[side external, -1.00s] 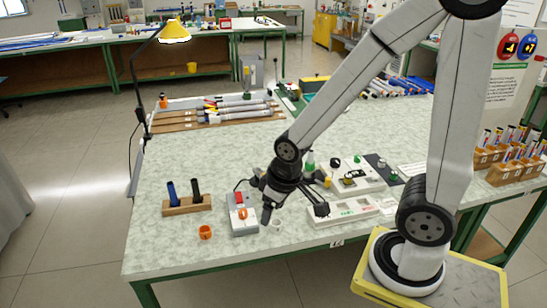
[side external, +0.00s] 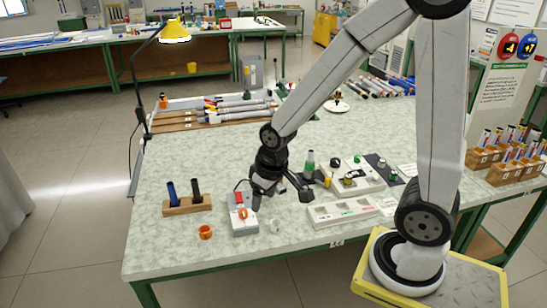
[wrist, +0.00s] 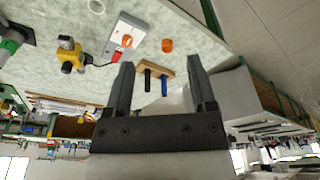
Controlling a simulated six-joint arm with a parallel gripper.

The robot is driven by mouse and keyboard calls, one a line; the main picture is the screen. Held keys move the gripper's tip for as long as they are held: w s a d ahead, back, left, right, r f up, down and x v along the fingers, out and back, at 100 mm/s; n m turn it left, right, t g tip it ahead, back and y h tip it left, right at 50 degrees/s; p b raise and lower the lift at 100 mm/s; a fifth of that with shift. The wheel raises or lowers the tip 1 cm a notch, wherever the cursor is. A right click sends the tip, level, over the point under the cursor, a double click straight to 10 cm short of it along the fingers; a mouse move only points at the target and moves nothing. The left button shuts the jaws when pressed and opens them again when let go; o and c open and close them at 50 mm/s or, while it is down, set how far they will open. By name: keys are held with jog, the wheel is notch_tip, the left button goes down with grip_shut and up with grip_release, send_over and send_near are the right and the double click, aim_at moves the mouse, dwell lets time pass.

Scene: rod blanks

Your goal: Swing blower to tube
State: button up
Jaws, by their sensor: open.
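My gripper (side external: 282,199) is open and empty above the bench, just right of the grey switch box (side external: 235,224). In the wrist view its two fingers (wrist: 160,64) are spread wide with nothing between the tips. A blue tube (side external: 172,193) and a black tube (side external: 196,189) stand upright in a wooden holder (side external: 187,206) at the left. The wrist view shows a small yellow and black device (wrist: 70,55), possibly the blower, with a cable running to the switch box (wrist: 124,40). I cannot tell for sure that it is the blower.
An orange ring (side external: 205,232) lies in front of the tube holder. A small white cup (side external: 276,226) stands right of the switch box.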

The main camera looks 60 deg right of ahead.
jog(key=w+d+f+m, duration=0.1)
jog(key=w+d+f, duration=0.1)
jog(key=w+d, duration=0.3)
jog(key=w+d+f+m+g, duration=0.1)
jog(key=w+d, duration=0.4)
jog(key=d, duration=0.9)
jog(key=w+d+f+m+g, duration=0.1)
jog(key=w+d+f, duration=0.3)
jog(key=d, duration=0.5)
jog(key=shift+w+d+m, duration=0.4)
jog(key=shift+w+m, duration=0.05)
jog(key=shift+m, duration=0.25)
jog(key=shift+f, duration=0.1)
jog(key=shift+f, duration=3.85)
grip_shut()
